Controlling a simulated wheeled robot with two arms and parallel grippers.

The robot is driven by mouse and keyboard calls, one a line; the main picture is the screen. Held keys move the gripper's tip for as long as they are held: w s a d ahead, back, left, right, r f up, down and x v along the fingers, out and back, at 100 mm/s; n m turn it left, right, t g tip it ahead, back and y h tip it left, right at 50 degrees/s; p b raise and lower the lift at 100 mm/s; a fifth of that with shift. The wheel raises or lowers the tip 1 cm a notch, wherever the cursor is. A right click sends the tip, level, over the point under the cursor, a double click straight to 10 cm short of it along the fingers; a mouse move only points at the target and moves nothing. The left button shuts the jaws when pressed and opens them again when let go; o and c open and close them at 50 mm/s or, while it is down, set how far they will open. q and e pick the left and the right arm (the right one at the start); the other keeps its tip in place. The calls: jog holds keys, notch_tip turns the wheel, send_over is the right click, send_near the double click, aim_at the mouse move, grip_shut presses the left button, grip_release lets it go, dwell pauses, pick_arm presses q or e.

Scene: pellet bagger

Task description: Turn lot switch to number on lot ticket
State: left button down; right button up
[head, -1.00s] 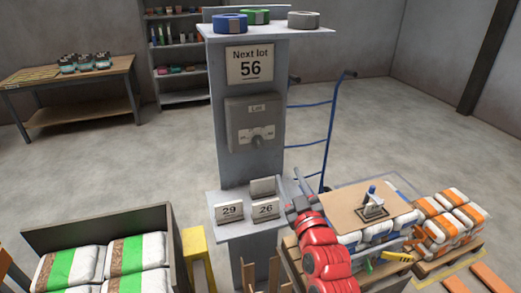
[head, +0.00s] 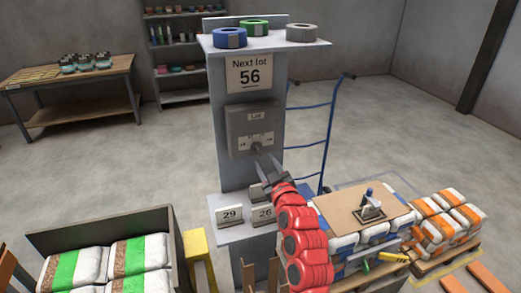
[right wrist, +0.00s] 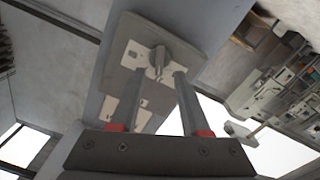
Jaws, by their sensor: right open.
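The lot switch is a grey box (head: 238,128) labelled "Lot" on the grey column, with a pale dial plate and a small grey knob (head: 257,147). The lot ticket (head: 249,72) above it reads "Next lot 56". My right gripper (head: 264,160) is open just in front of and below the knob. In the right wrist view the knob (right wrist: 159,57) lies just beyond and between the fingertips (right wrist: 158,76); I cannot tell whether they touch it. The dial's numbers and the knob's setting are too small to read. My left gripper is not in view.
On the column's lower ledge (head: 238,233) stand cards reading 29 (head: 229,215) and 26 (head: 262,215), the second partly hidden by my right arm. Tape rolls (head: 256,29) lie on the top shelf. A blue hand truck (head: 325,130) stands behind, right of the column.

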aim_at(259, 152)
jog(key=shift+p+x, duration=0.75)
jog(key=shift+x, duration=2)
grip_shut()
